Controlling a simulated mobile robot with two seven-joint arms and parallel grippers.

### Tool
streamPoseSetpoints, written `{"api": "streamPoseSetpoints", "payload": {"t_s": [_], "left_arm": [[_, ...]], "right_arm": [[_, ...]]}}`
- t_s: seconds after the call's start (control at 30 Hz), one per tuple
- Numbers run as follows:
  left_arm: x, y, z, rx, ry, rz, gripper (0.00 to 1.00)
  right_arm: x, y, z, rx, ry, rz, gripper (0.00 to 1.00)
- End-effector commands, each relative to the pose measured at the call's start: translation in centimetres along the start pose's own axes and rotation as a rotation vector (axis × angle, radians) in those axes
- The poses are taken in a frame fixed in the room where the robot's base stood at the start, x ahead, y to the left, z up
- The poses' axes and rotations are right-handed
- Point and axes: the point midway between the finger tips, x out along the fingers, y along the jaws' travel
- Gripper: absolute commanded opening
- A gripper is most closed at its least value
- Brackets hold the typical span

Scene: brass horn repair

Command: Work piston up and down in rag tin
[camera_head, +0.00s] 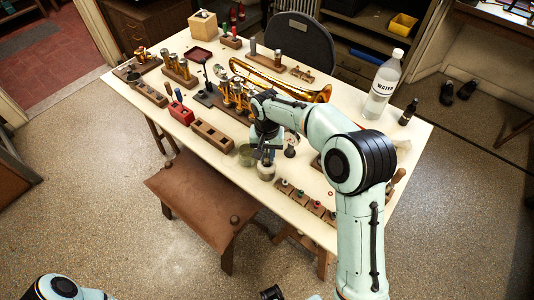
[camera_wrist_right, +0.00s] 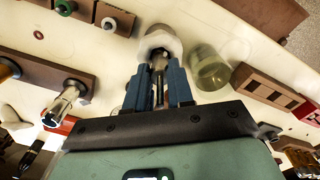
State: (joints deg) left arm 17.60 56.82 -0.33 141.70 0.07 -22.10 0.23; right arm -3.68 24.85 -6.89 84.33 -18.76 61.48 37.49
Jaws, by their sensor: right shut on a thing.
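My right gripper (camera_head: 265,152) is over the near edge of the table, just above the rag tin (camera_head: 267,172), a small pale round pot. In the right wrist view the blue fingers (camera_wrist_right: 158,82) are shut on the piston (camera_wrist_right: 158,88), a slim metal cylinder. The piston points at the mouth of the rag tin (camera_wrist_right: 160,40), where whitish cloth shows. Its far end appears at or inside the mouth; how deep, I cannot tell. In the head view my wrist hides the piston.
A greenish glass jar (camera_head: 245,155) stands close left of the tin and shows in the wrist view (camera_wrist_right: 209,70). A brass horn (camera_head: 285,80), wooden blocks (camera_head: 212,135) and a water bottle (camera_head: 383,85) occupy the table (camera_head: 180,120). A brown stool (camera_head: 205,195) stands in front.

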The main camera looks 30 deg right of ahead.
Motion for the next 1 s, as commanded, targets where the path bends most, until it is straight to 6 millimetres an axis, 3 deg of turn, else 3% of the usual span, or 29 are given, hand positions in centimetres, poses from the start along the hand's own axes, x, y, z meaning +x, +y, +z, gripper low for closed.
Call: {"api": "streamPoseSetpoints", "payload": {"t_s": [0.4,1.0], "left_arm": [[-0.2,0.1,0.0,0.0,0.001,0.0,0.43],[1.4,-0.6,0.2,-0.002,-0.006,-0.002,0.43]], "right_arm": [[-0.2,0.0,0.0,0.0,0.0,0.0,0.0],[3.0,0.0,0.0,0.0,0.001,0.0,0.0]]}}
